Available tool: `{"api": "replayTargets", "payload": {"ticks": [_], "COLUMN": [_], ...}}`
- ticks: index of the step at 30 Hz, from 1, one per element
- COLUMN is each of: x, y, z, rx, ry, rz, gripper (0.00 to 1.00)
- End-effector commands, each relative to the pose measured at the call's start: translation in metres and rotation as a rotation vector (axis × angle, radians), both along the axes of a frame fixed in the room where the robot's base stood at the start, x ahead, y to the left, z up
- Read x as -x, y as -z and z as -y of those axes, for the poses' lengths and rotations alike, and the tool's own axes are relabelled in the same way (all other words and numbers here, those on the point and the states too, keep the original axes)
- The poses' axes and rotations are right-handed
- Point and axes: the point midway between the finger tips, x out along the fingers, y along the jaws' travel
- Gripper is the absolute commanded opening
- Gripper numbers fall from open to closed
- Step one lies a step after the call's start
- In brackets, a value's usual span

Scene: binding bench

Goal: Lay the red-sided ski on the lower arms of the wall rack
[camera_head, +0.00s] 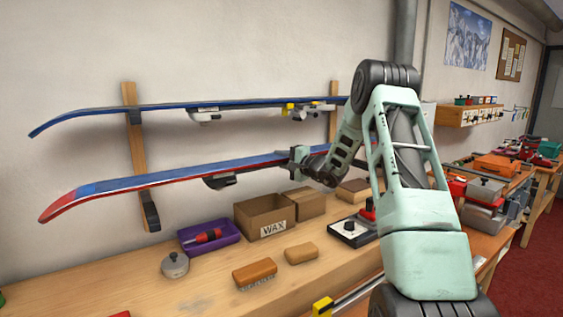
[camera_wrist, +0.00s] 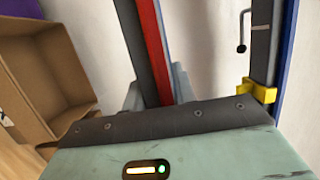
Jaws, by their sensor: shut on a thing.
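The red-sided ski (camera_head: 160,178) has a blue top and red edge; its upturned tip points left. My gripper (camera_head: 303,157) is shut on it near its right end and holds it in front of the wall rack. In the wrist view the ski's red edge (camera_wrist: 150,45) runs between my fingers (camera_wrist: 150,97). The rack's left post (camera_head: 138,152) carries a dark lower arm (camera_head: 150,211); the ski crosses above it in the picture, with a visible gap. The right post (camera_head: 333,125) shows partly; its lower arm is hidden behind my arm.
A blue ski (camera_head: 180,106) with bindings lies on the upper arms, just above; its yellow binding part (camera_wrist: 258,91) shows in the wrist view. Below, the bench holds a purple tray (camera_head: 215,245), a WAX box (camera_head: 264,217), a smaller box (camera_head: 306,203) and brushes.

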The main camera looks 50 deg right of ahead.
Motion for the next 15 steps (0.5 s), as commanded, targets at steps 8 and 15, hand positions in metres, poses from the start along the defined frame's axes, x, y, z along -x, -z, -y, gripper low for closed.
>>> {"api": "replayTargets", "payload": {"ticks": [8,15], "x": [-0.001,-0.001], "y": [0.018,0.033], "z": [0.0,0.0], "rx": [0.002,0.003], "ry": [-0.001,-0.001], "rz": [0.008,0.008], "gripper": [0.0,0.0]}}
